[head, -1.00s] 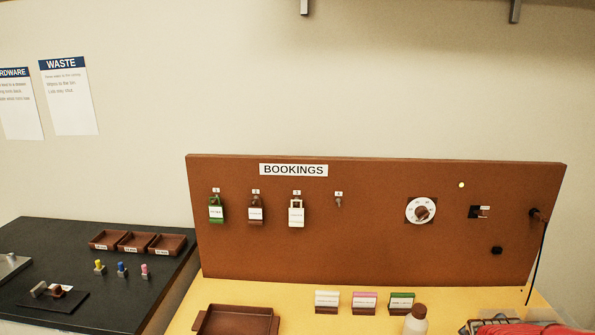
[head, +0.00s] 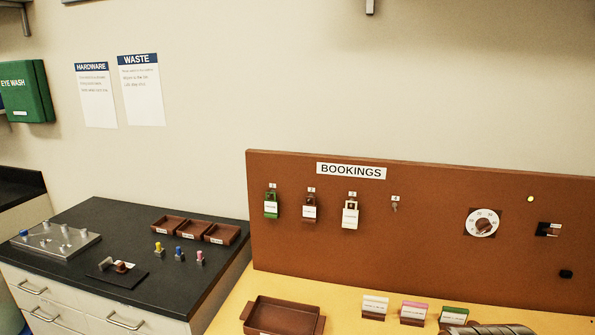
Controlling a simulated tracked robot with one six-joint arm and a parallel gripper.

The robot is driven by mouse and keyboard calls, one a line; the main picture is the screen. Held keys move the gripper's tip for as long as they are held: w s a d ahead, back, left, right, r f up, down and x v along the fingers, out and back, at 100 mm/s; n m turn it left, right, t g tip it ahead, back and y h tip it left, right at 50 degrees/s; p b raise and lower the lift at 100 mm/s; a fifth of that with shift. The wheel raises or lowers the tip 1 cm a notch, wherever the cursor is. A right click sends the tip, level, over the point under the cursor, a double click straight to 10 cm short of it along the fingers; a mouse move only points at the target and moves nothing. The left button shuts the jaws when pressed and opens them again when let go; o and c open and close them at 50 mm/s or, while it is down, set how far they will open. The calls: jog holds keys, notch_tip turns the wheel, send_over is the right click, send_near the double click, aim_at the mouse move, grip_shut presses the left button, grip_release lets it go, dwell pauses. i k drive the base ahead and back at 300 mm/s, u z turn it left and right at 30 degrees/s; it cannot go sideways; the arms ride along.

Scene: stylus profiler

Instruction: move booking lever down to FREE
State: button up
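The brown BOOKINGS board (head: 430,255) stands upright at the back of the yellow bench. The booking lever (head: 548,230) appears to be the small dark switch near its right edge, with a small white label at its upper right. It is too small to read its setting or any FREE mark. My gripper's fingers are not seen. A grey ribbed shape (head: 490,329) is cut off at the bottom edge; I cannot tell what it is.
A brown tray (head: 284,314) and several small label stands (head: 415,312) are on the yellow bench. The black bench (head: 85,218) at left holds small trays and pegs.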

aim_at(552, 231)
jog(key=k, duration=1.3)
jog(key=z, duration=0.45)
jog(key=i, duration=0.75)
jog(key=z, duration=0.6)
jog(key=i, duration=1.1)
jog(key=u, duration=0.05)
